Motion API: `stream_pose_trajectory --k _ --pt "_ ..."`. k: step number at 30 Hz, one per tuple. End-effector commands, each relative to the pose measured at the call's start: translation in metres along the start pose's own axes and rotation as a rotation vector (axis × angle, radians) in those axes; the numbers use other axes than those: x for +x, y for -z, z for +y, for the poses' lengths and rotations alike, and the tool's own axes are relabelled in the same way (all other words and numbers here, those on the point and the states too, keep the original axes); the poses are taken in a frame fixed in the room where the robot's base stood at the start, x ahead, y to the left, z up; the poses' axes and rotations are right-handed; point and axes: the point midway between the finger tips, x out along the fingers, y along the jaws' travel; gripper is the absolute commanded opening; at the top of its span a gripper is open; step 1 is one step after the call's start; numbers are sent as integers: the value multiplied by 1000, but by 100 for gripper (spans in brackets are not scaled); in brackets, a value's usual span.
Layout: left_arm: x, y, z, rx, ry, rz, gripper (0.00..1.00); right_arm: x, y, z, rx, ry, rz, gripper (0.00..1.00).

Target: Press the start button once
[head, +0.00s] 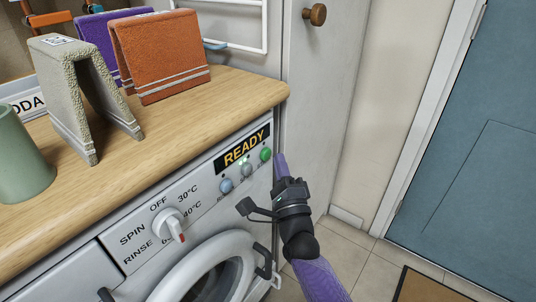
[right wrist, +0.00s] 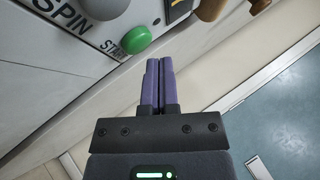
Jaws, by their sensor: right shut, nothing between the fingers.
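The green start button (head: 265,154) is at the right end of a row of buttons on the washing machine panel, under the display reading READY (head: 243,150). In the right wrist view the green button (right wrist: 136,40) sits just above and left of my fingertips, with part of its START label showing. My right gripper (head: 280,160) is shut and empty, its purple fingers pointing up beside the panel's right edge. In the right wrist view the shut fingers (right wrist: 158,64) are close together, apart from the button in the picture. My left gripper is not in view.
A grey button (head: 246,170) and a blue button (head: 226,185) sit left of the green one. A dial (head: 172,227) and the round door (head: 205,270) are lower left. Folded towels (head: 160,55) stand on the wooden worktop (head: 215,105). A tall cabinet (head: 315,90) is behind.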

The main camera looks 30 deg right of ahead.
Motion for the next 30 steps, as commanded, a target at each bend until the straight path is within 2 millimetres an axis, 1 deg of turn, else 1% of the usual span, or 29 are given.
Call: stream_pose_trajectory --k 7,14,25,30 --pt "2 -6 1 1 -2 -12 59 5 -4 4 1 0 0 0" --pt "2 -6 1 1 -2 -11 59 6 -4 4 1 0 0 0" --pt "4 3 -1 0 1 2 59 8 -6 6 1 0 0 0" --pt "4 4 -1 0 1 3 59 9 -7 7 0 -1 0 0"
